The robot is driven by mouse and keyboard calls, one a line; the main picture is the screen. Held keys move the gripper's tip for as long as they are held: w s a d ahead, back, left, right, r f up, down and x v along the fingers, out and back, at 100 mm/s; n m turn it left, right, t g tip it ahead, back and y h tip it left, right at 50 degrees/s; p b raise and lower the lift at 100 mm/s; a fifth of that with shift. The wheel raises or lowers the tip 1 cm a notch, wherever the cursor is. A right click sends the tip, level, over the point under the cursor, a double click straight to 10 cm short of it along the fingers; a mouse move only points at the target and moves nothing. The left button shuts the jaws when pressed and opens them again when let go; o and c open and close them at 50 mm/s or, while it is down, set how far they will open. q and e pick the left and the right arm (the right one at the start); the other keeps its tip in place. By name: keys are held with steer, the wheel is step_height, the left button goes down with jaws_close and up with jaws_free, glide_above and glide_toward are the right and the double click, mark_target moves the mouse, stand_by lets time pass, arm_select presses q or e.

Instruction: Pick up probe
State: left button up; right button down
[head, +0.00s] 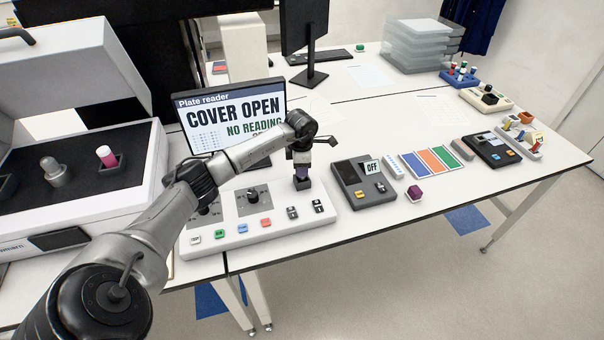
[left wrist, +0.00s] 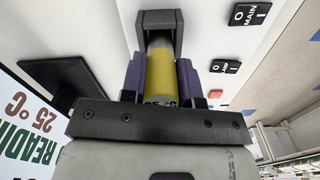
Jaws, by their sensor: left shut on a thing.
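The probe (left wrist: 160,72) is a yellow cylinder in the left wrist view, with partly hidden print near its near end. My left gripper (left wrist: 160,80) is shut on it, one purple finger on each side. The probe's far end meets a dark grey holder (left wrist: 160,18) on the white panel; I cannot tell how deep it sits. In the head view my left gripper (head: 302,172) points down just above the small dark holder (head: 303,184), and it hides the probe there. My right gripper is not in view.
The holder is on a white control panel (head: 262,236) with coloured buttons, a knob and switches. Behind it a screen (head: 232,118) reads "COVER OPEN". A grey device (head: 363,184) marked "OFF" stands to the right. An open-lidded instrument (head: 85,165) stands at left.

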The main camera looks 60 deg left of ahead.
arm_select(q)
steer(key=c, duration=0.3)
steer(key=shift+r, duration=0.1)
